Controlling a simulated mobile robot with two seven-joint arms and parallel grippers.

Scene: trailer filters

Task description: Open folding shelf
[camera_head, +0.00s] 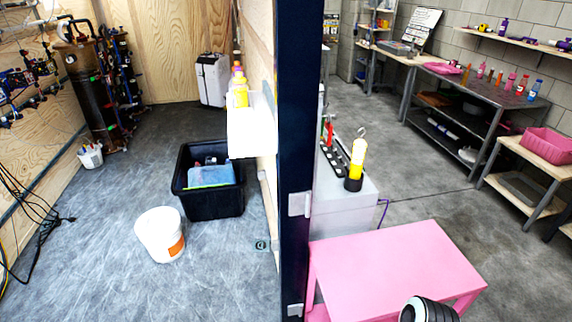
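A white panel (250,132) sits on the inner side of the trailer's right wall, seen nearly edge-on beside the dark blue door frame. Yellow and orange bottles (238,90) stand at its top edge. I cannot tell for certain whether this panel is the folding shelf or whether it is folded. No gripper fingers show in the head view. A black-and-white ribbed round part (428,311) shows at the bottom edge, cut off; I cannot tell what it is.
Inside the trailer, a black crate (215,205) and a white bucket (160,235) stand on the floor. The dark blue post (298,120) divides the view. A pink table (400,265) stands close on the right. Workbenches (480,92) line the far right wall.

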